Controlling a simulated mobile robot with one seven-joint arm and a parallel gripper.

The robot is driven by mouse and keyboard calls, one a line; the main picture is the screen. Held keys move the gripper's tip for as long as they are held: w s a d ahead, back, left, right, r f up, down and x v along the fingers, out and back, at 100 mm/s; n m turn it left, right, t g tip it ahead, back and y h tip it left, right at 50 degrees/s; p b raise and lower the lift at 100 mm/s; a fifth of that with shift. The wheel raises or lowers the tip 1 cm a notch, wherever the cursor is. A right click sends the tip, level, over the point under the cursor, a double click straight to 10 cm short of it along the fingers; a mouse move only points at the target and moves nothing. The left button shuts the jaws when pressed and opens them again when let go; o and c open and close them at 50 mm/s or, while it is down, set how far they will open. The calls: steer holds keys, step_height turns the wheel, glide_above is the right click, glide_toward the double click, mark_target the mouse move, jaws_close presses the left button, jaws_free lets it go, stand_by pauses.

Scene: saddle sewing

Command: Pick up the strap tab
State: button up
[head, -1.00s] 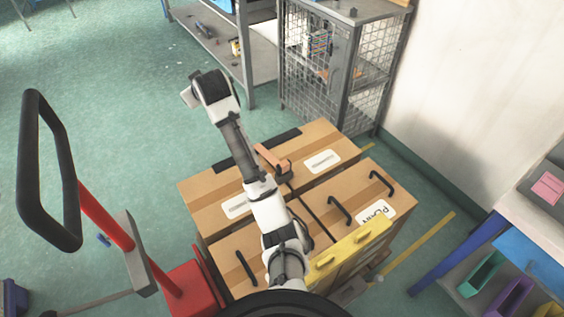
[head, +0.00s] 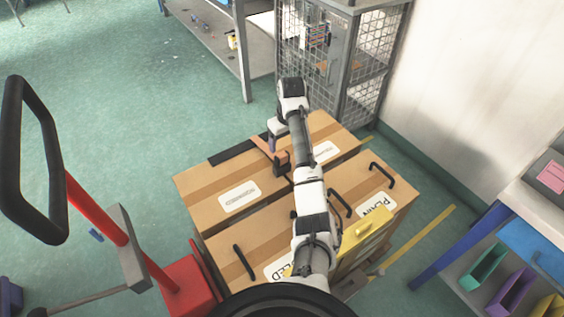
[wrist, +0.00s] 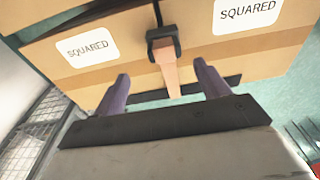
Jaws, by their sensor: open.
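The strap tab (wrist: 170,76) is a narrow tan-orange strip that sticks out of a black clip (wrist: 163,43) on top of the cardboard boxes. In the head view, the strap tab (head: 262,145) shows partly beside the black clip (head: 281,161), with my gripper (head: 271,141) close to it. In the wrist view, my gripper (wrist: 160,72) is open, with its two purple-grey fingers on either side of the tab's line. The tab appears between them, and a gap shows on each side. I cannot tell how far the fingertips are above it.
The cardboard boxes (head: 220,179) have white labels and black handles. A yellow handled piece (head: 370,228) is at their front right. A wire-mesh cabinet (head: 345,75) stands behind, and a red cart with a black handle (head: 50,175) is at left. Green floor is free at upper left.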

mark_target(282, 155)
steer(key=shift+a+f+p, duration=0.15)
steer(key=shift+f+p, duration=0.05)
steer(key=shift+f, duration=0.8)
steer(key=shift+a+f+p, duration=0.2)
steer(key=shift+f, duration=0.8)
steer(key=shift+a+f+p, duration=0.15)
steer(key=shift+f+p, duration=0.05)
steer(key=shift+f, duration=0.8)
steer(key=c, duration=1.2)
